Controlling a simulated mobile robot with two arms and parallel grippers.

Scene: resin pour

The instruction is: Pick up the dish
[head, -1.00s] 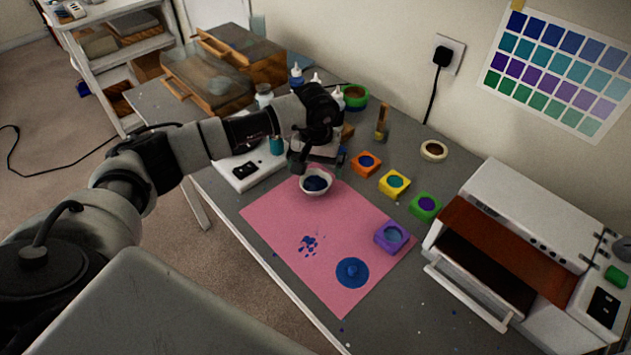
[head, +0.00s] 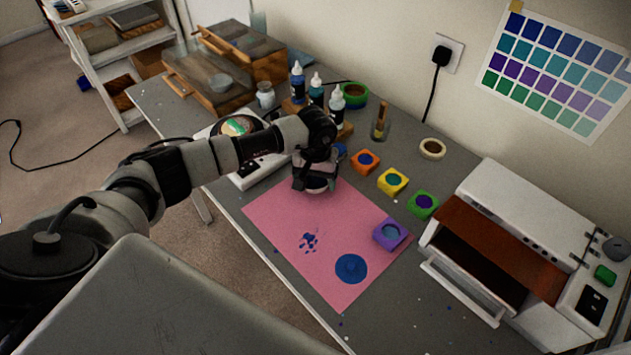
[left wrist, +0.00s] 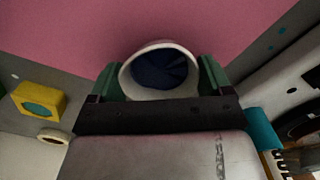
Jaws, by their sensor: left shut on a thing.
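The dish is a small white bowl with dark blue inside. In the head view the dish (head: 318,190) shows only partly under my left gripper (head: 316,184), at the far corner of the pink mat (head: 285,225). In the left wrist view the dish (left wrist: 133,84) sits between the two green fingers of my left gripper (left wrist: 160,80). The left gripper is shut on the dish, one finger against each side. I cannot tell whether the dish still touches the mat. My right gripper is not in view.
Orange (head: 365,161), yellow (head: 392,181), green (head: 423,204) and purple (head: 391,234) molds stand right of the dish. A scale (head: 247,172) lies left. Dropper bottles (head: 297,82) stand behind. A white oven-like machine (head: 540,225) stands at the right. Blue stains mark the mat's front.

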